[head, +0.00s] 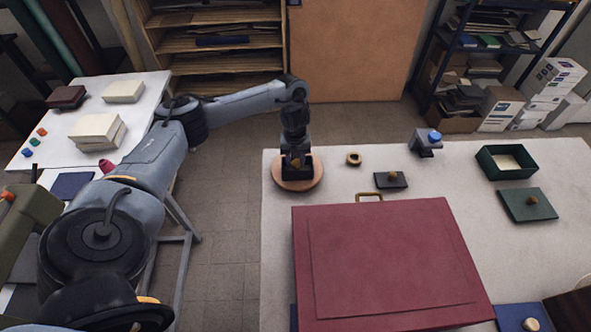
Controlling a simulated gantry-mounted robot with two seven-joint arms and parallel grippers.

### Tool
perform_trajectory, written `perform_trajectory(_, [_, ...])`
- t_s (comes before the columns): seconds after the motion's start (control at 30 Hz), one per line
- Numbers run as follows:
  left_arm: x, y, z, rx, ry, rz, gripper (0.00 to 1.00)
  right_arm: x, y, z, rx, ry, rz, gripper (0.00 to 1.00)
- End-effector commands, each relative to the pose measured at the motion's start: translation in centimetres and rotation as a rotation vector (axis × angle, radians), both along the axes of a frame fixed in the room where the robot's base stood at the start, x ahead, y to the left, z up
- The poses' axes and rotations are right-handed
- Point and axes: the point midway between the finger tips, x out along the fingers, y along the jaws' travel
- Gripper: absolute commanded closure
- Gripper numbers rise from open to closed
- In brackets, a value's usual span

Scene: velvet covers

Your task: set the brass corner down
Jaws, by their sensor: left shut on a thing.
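My left gripper (296,168) points down at the far left corner of the right-hand table. It is shut on a small brass piece, the brass corner (295,161), which is mostly hidden between the dark fingers. They are over a round wooden dish (314,181); whether the piece touches it I cannot tell. My right gripper is not in view.
A large dark red case (390,260) with a brass handle fills the table's front. Near the gripper are a small brass ring (353,159) and a dark pad (384,181) with a brass piece. A green box (487,164) stands at the right.

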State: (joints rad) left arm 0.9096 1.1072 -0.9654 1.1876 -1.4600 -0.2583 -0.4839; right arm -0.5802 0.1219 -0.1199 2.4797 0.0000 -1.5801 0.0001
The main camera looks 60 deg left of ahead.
Motion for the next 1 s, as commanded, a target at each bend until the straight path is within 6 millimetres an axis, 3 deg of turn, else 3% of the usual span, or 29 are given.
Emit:
perform_trajectory(0.37, [-0.1,0.0,-3.6,-0.001,0.003,0.002,0.95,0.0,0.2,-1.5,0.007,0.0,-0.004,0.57])
perform_trajectory(0.8, [0.0,0.0,-4.0,-0.001,0.0,0.002,0.95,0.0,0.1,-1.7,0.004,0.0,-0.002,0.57])
perform_trajectory(0.83, [0.0,0.0,-4.0,0.0,0.0,0.002,0.59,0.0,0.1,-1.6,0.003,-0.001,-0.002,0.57])
perform_trajectory(0.9, [0.0,0.0,-4.0,0.0,0.0,0.001,0.51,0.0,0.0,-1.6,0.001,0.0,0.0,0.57])
perform_trajectory(1.0, [0.0,0.0,-3.9,0.0,0.0,0.001,0.51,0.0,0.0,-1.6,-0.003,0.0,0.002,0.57])
